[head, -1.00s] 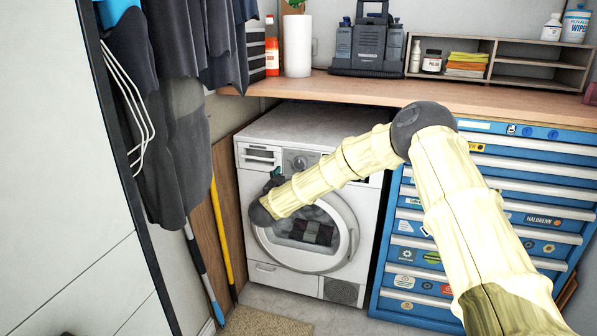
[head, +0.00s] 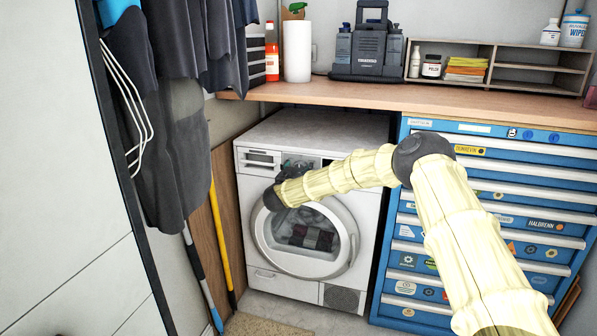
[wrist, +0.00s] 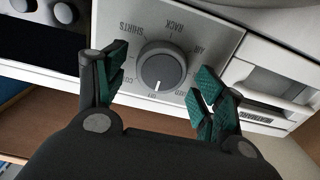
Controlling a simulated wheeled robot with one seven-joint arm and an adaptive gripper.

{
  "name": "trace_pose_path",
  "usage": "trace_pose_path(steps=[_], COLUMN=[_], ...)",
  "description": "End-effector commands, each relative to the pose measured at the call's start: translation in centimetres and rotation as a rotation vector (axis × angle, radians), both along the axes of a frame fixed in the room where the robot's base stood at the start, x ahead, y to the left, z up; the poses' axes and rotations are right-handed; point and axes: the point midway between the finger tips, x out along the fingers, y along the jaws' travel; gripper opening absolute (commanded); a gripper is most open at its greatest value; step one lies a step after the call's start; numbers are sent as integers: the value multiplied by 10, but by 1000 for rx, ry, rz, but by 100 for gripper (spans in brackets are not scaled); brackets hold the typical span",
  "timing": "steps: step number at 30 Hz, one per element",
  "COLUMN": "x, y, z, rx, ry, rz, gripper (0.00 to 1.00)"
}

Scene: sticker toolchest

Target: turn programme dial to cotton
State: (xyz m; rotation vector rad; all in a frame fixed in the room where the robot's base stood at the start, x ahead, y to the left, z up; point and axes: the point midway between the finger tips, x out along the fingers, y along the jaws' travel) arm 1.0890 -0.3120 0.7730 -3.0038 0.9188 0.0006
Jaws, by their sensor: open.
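The programme dial (wrist: 162,70) is a dark grey round knob with a lighter rim on a silver panel (wrist: 215,35) in the wrist view. Its white mark points down in the picture, towards a small, barely legible label. Labels SHIRTS, RACK and AIR are readable around it; a label starting "CO" is partly hidden near the left finger. My gripper (wrist: 162,66) is open, its green-padded fingers on either side of the dial with gaps visible. In the head view my gripper (head: 290,170) is at the front panel of the white machine (head: 262,189) and hides the dial.
The machine's round door (head: 345,252) is below the panel. A blue drawer chest (head: 405,262) stands to the right, and a wooden worktop (head: 350,92) runs above. Dark clothes (head: 165,110) hang at the left, with a yellow pole (head: 222,245) below.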

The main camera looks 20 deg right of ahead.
Motion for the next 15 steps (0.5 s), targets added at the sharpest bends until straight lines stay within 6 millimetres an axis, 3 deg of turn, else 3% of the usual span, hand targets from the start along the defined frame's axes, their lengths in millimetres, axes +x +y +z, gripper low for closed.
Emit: trace_pose_path(steps=[5,12,15], x=[0,0,0], y=[0,0,0], z=[0,0,0], rx=[0,0,0], ry=[0,0,0], rz=[0,-1,-1], gripper=[68,25,25])
